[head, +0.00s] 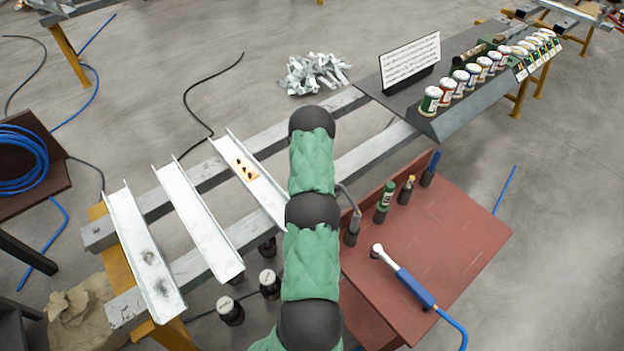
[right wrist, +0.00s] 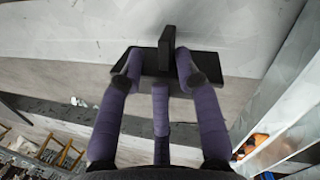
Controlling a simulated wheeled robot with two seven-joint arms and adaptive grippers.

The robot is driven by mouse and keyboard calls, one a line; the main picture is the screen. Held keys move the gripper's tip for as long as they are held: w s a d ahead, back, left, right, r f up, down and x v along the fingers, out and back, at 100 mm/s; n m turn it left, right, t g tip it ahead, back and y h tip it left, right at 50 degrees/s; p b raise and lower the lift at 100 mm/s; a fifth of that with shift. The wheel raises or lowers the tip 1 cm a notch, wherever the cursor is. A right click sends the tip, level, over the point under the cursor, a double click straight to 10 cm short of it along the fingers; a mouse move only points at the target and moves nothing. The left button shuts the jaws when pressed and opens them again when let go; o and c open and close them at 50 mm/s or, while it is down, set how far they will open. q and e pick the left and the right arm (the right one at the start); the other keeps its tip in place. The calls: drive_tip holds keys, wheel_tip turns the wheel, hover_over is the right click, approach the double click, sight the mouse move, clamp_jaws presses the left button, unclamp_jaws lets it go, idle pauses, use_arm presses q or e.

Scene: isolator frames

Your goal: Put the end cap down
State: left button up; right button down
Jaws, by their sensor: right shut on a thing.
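The end cap (right wrist: 166,52) is a black piece with a flat wide plate and an upright fin, seen at the top middle of the right wrist view. My right gripper (right wrist: 160,80) has purple fingers with dark tips, closed on the plate from both sides and from below. A pale grey surface fills the view behind the cap; I cannot tell whether the cap touches it. In the head view, a green padded arm of mine rises through the middle and hides its own hand and the cap. My left gripper is not in view.
Three metal channels, left (head: 145,255), middle (head: 200,220) and right (head: 268,190), lie across grey beams (head: 375,150); the right one has orange-brown marks. A red-brown tray (head: 440,225) with tools stands at right. A dark shelf (head: 465,115) holds several jars. White scraps (head: 315,73) lie behind.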

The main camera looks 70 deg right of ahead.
drive_tip(key=shift+x, duration=1.1)
drive_tip(key=shift+w+a, duration=0.15)
drive_tip(key=shift+a, duration=0.05)
drive_tip(key=shift+f, duration=0.15)
drive_tip(key=c, duration=0.6)
unclamp_jaws()
drive_tip(key=shift+r, duration=0.55)
drive_tip(key=p+v, duration=0.1)
drive_tip(key=v, duration=1)
drive_tip(key=shift+w+a, duration=0.1)
